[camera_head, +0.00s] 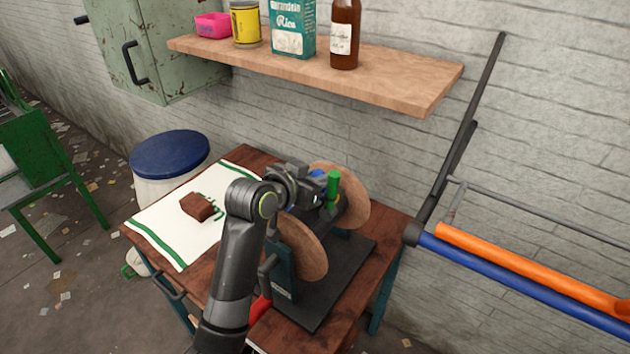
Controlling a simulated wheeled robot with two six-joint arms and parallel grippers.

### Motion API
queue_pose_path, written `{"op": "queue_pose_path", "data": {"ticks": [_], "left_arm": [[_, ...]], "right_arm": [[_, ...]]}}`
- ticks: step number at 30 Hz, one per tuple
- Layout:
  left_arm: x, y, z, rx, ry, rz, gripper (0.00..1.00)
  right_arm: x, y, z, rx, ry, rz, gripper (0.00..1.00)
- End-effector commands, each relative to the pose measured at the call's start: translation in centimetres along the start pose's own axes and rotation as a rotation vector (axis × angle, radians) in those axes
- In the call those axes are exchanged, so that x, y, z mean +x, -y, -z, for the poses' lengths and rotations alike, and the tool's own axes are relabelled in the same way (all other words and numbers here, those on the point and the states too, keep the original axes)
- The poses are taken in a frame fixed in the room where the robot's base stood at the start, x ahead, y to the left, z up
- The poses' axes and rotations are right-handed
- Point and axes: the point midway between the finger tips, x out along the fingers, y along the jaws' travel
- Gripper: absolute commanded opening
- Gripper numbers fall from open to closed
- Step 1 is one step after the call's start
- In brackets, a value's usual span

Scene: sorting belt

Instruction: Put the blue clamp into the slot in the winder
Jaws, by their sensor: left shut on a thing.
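The winder stands on the wooden table, with two round wooden discs (303,250) on teal supports and a dark base plate (325,305). A green upright handle (333,188) stands near the far disc. My left gripper (318,190) is over the winder, between the discs, and is shut on the blue clamp (318,173). Only small blue parts of the clamp show; the gripper hides the rest. The slot is hidden behind my gripper and arm, so I cannot tell whether the clamp touches it. My right gripper is out of view.
A white cloth (165,225) with green stripes and a brown block (198,207) lies left on the table (385,250). A blue-lidded bin (170,155) stands behind left; orange and blue bars (520,265) are at right.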

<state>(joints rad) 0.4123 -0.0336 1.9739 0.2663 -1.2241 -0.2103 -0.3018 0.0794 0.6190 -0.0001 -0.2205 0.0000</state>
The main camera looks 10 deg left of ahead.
Motion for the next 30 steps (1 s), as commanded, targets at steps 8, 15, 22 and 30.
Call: {"op": "queue_pose_path", "data": {"ticks": [8,15,22,30], "left_arm": [[0.6,0.0,-1.3,0.0,-0.002,0.0,0.0],[0.7,0.0,-1.7,0.0,-0.001,0.0,0.0],[0.9,0.0,-2.3,0.0,-0.001,0.0,0.0],[1.0,0.0,-2.4,0.0,-0.002,0.0,0.34]], "right_arm": [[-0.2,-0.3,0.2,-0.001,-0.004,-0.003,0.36],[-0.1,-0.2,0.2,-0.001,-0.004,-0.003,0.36],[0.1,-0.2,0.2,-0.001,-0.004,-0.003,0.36],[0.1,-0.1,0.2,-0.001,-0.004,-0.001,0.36]]}}
